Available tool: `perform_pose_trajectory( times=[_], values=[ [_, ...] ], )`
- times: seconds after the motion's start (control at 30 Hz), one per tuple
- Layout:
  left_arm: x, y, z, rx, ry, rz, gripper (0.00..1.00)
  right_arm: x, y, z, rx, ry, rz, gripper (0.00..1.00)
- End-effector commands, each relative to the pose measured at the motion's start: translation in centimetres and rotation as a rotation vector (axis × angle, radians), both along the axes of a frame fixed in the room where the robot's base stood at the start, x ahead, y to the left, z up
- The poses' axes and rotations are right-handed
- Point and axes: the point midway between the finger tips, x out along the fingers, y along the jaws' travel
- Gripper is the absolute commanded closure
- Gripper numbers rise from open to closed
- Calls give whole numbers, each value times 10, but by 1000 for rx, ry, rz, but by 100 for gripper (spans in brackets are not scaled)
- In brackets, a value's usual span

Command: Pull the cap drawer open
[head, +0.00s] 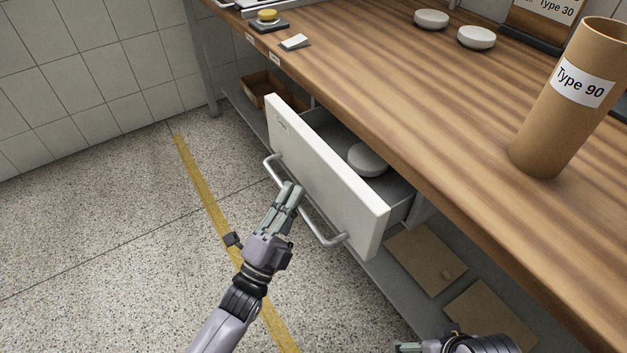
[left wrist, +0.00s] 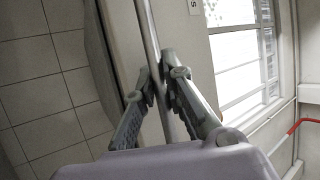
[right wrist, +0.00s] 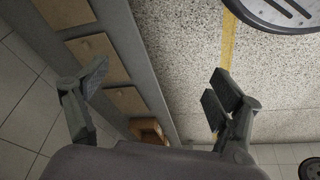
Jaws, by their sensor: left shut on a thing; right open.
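The white cap drawer (head: 325,170) stands partly open under the wooden workbench. A white round cap (head: 367,159) lies inside it. The drawer has a metal bar handle (head: 327,238) along its front. My left gripper (head: 291,192) is shut on the handle, near its middle. In the left wrist view the handle bar (left wrist: 150,45) runs between the fingers of my left gripper (left wrist: 163,88). My right gripper (right wrist: 158,85) is open and empty in the right wrist view. In the head view only part of it shows at the bottom edge, low beside the bench.
The wooden bench top (head: 400,100) holds a cardboard tube marked Type 90 (head: 565,100), white round caps (head: 477,37) and a yellow-topped item (head: 267,16). Brown flat boxes (head: 427,258) lie on the lower shelf. The speckled floor (head: 110,230) before the drawer is clear.

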Motion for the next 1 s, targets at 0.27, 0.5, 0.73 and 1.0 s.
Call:
perform_pose_trajectory(
  times=[0.27, 0.5, 0.73, 1.0],
  values=[
    [-42, 55, 1, 3, 9, -1, 100, 11, 2, -26, -1, 23, 2, 14],
    [-74, 100, -1, 2, 10, -1, 100, 17, 4, -72, -1, 44, 6, 14],
    [-94, 127, -1, 0, 7, -1, 100, 16, 5, -97, -1, 54, 8, 14],
    [-102, 139, -2, -2, 6, -3, 100, 16, 5, -107, -1, 57, 9, 14]
  ],
)
